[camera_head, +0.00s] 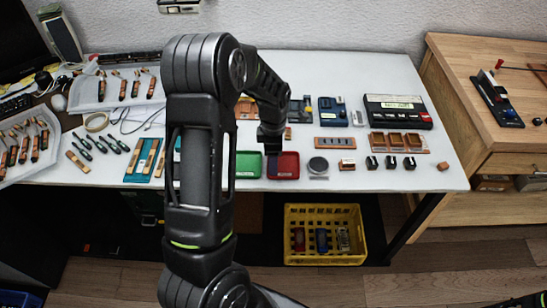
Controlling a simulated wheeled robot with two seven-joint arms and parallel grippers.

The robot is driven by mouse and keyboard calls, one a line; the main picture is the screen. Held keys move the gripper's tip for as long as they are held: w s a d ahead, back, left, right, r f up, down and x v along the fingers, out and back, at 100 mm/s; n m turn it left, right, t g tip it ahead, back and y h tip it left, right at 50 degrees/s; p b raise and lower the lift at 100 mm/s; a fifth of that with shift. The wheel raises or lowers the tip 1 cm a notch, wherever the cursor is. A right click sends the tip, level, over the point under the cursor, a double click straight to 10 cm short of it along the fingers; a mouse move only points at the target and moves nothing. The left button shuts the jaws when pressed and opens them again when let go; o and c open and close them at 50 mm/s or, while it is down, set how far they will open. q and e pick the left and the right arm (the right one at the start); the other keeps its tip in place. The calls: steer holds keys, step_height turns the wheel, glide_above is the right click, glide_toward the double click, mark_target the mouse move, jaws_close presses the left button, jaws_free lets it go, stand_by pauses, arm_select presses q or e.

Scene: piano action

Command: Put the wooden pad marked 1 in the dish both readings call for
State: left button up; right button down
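A green dish (248,164) and a red dish (284,165) sit side by side at the front middle of the white table. My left arm crosses in front of the green dish's left side, so anything there is hidden. My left gripper (272,147) points down just behind the two dishes; its fingers are too dark to tell open from shut. A small orange-brown piece (288,132) is beside it. Another small wooden piece (443,166) lies at the right. No mark 1 is legible on either. A black device with a pale green display (397,106) stands at the back right; its reading is illegible. My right gripper is out of view.
Tools and pale trays (88,95) fill the left. A yellow crate (325,256) stands below the front edge.

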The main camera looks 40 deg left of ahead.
arm_select(q)
steer(key=shift+r, duration=0.15)
step_height(320, 180, up, 12)
stand_by(0.6)
stand_by(0.8)
